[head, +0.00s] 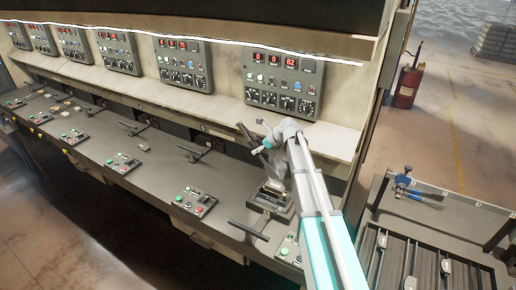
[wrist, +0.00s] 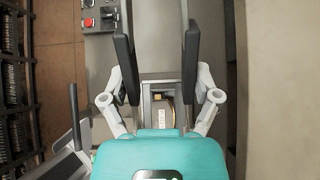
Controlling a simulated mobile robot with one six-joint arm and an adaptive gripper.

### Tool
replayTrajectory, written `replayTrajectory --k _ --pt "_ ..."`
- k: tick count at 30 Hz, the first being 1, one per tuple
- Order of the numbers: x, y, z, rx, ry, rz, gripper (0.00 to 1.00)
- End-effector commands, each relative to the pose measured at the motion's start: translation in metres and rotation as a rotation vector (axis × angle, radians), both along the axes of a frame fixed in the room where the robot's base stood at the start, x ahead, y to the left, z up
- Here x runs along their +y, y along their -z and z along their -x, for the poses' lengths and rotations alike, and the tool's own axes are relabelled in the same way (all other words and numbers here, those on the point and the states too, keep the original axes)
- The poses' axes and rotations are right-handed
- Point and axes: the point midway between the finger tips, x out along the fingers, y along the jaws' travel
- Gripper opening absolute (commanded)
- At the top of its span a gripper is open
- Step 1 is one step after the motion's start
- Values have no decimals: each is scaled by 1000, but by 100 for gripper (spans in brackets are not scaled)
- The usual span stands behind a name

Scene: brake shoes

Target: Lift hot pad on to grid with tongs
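My gripper (wrist: 158,62) is open in the wrist view, with two dark fingers wide apart and nothing between their tips. In the head view my gripper (head: 258,140) is over the right end of the bench, above a small mould station (head: 272,196). Inside the station a small light block with a yellowish edge (wrist: 168,99) shows in the wrist view; I cannot tell whether it is the hot pad. A blue-handled tool, perhaps the tongs (head: 420,196), lies on the right-hand table. The barred grid (head: 405,262) is on that table, with several grey pieces on it.
The long grey bench (head: 150,165) carries lever handles (head: 195,152) and button boxes (head: 195,201). Control panels (head: 283,80) stand along its back. A red extinguisher (head: 406,88) stands on the floor behind. A gap separates bench and table.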

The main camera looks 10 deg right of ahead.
Motion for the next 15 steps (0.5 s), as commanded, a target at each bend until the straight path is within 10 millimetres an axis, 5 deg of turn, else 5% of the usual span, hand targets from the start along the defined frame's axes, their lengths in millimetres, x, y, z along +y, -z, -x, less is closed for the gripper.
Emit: replayTrajectory --k 15 --pt "-1 16 0 1 1 1 76"
